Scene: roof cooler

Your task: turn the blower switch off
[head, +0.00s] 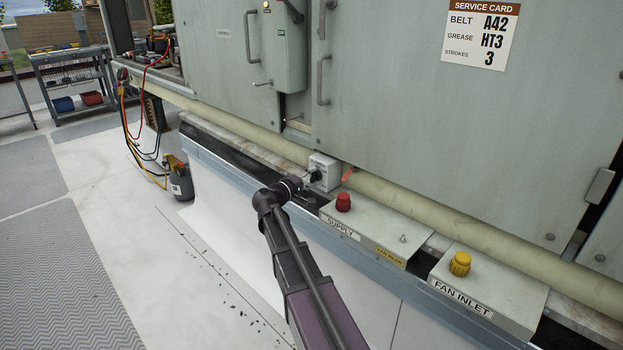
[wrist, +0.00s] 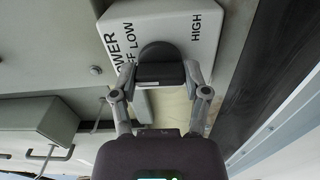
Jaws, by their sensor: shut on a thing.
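The blower switch is a small white box (head: 326,167) on the pale pipe below the cabinet doors in the head view. In the wrist view, its face (wrist: 165,20) carries printed words, with "OFF", "LOW" and "HIGH" readable around a black knob (wrist: 160,53). My gripper (wrist: 160,78) is shut on this knob, one finger at each side. Which word the knob points to cannot be told, as its pointer does not show. In the head view my gripper (head: 310,178) reaches the front of the box and hides part of it.
To the right stand a box marked SUPPLY with a red knob (head: 343,202) and a FAN INLET box with a yellow knob (head: 460,263). A service card (head: 481,33) is on the cabinet door. A gauge set with hoses and a dark bottle (head: 180,182) stands left.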

